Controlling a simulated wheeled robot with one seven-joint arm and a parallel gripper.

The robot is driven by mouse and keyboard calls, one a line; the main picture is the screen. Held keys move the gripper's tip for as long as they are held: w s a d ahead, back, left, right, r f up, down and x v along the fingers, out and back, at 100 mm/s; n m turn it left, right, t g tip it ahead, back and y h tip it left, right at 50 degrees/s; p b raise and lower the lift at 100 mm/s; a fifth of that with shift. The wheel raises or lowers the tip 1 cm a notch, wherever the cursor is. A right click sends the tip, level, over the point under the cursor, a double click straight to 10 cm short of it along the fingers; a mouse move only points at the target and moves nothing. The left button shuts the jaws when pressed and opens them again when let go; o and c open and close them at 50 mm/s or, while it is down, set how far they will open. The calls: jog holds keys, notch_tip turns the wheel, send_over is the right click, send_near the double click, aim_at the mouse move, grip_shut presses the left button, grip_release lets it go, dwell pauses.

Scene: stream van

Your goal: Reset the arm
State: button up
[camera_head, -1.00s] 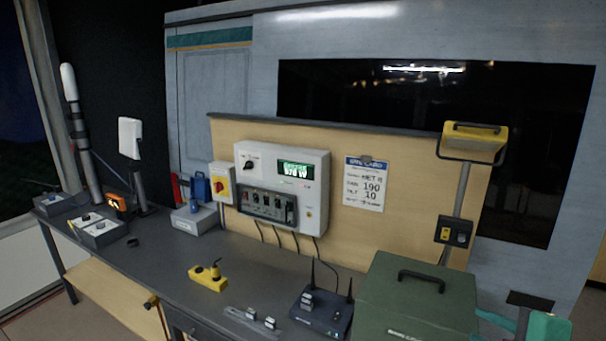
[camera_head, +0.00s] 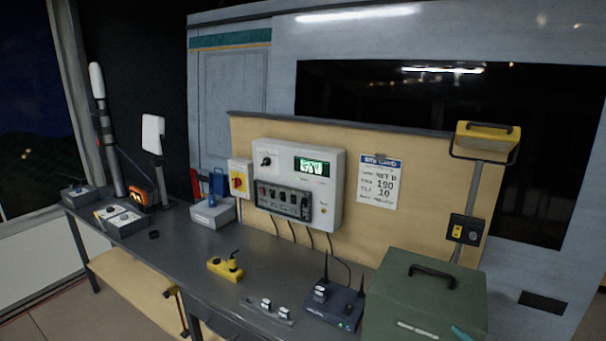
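My gripper does not show in this view. A small teal shape (camera_head: 461,333) shows at the bottom edge in front of the green case (camera_head: 385,300); I cannot tell what it is. The grey workbench (camera_head: 190,262) runs from the left to the lower right.
A control panel (camera_head: 300,160) hangs behind. A yellow lamp (camera_head: 487,138) stands right.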

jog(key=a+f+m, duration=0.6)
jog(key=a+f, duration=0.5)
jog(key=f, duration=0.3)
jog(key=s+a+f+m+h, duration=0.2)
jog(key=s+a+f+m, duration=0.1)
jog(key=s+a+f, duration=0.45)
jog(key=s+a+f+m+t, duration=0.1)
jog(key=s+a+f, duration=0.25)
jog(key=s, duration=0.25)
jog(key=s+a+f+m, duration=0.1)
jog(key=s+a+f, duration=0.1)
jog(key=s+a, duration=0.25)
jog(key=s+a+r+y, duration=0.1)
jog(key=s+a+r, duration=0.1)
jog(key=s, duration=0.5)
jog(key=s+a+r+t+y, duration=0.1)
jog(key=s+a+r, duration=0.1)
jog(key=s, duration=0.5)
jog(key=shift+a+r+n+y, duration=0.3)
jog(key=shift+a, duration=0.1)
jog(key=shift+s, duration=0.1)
